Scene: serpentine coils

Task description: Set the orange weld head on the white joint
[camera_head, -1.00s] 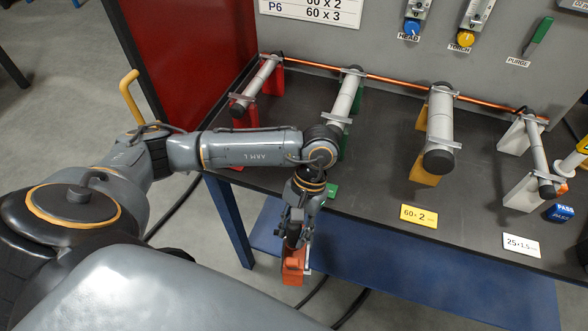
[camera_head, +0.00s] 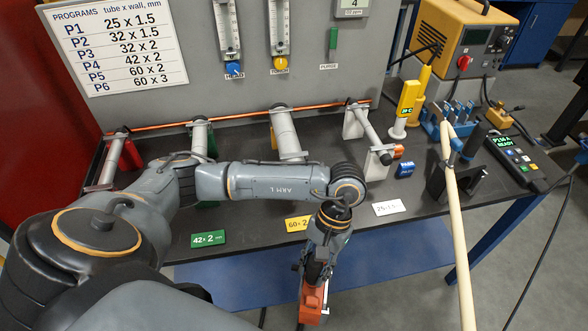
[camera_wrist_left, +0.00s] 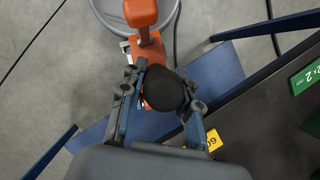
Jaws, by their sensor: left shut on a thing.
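The orange weld head (camera_head: 313,301) hangs from my left gripper (camera_head: 314,278), in front of the bench's front edge. In the left wrist view the gripper's fingers (camera_wrist_left: 160,98) are shut around the weld head (camera_wrist_left: 143,14), with a dark round part between them. The white joint is a thin grey tube (camera_head: 368,124) on two white supports (camera_head: 378,162), right of centre on the bench. A white card (camera_head: 388,207) marked 25 lies in front of it. The weld head is well apart from the joint, nearer to me and lower. My right gripper is out of view.
Tubes on yellow (camera_head: 274,137), green (camera_head: 211,145) and red (camera_head: 131,155) supports stand to the left. A blue block (camera_head: 405,169) lies beside the white support. A yellow bottle-like tool (camera_head: 407,100), a dark stand (camera_head: 455,182) and a pale pole (camera_head: 457,225) are at right.

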